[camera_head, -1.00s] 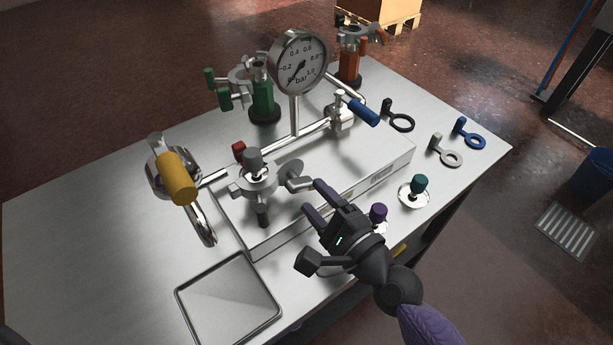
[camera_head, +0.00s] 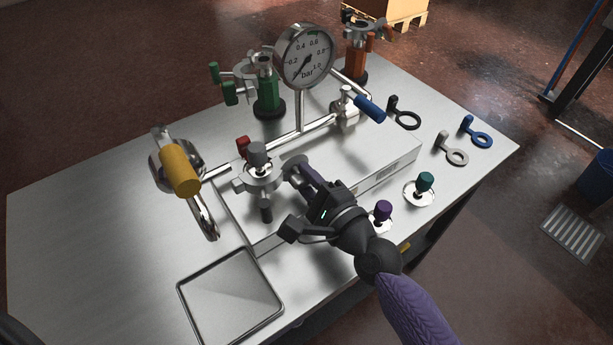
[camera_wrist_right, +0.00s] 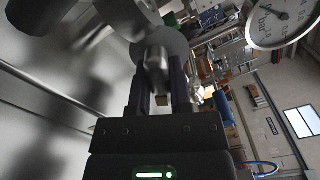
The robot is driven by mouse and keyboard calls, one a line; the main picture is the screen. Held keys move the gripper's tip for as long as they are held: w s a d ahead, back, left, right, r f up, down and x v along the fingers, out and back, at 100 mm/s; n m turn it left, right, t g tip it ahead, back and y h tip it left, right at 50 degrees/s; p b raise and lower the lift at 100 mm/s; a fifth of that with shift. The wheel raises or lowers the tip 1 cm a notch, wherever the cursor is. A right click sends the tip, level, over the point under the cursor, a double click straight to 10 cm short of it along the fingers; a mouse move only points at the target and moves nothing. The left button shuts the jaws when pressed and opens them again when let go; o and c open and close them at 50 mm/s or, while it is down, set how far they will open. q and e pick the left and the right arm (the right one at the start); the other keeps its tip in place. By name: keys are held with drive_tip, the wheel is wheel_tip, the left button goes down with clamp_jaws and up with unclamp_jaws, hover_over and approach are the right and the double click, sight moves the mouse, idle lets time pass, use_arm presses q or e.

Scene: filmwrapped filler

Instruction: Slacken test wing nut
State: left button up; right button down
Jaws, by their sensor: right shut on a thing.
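The grey test clamp (camera_head: 262,176) with its grey-capped fitting sits on the low metal box on the bench. Its wing nut is mostly hidden behind my right fingers in the head view; in the right wrist view the metal wing nut (camera_wrist_right: 157,62) lies between the two fingers. My right gripper (camera_head: 304,176) is shut on it, at the right side of the clamp. In the right wrist view the gripper (camera_wrist_right: 160,76) has one finger on each side of the nut. My left gripper is not in view.
A pressure gauge (camera_head: 304,56) stands behind the clamp. Green (camera_head: 267,92) and orange (camera_head: 355,62) fittings stand at the back. A yellow-handled valve (camera_head: 180,170) is at left, an empty tray (camera_head: 183,306) in front. Purple (camera_head: 383,209) and teal (camera_head: 426,181) knobbed parts stand at right.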

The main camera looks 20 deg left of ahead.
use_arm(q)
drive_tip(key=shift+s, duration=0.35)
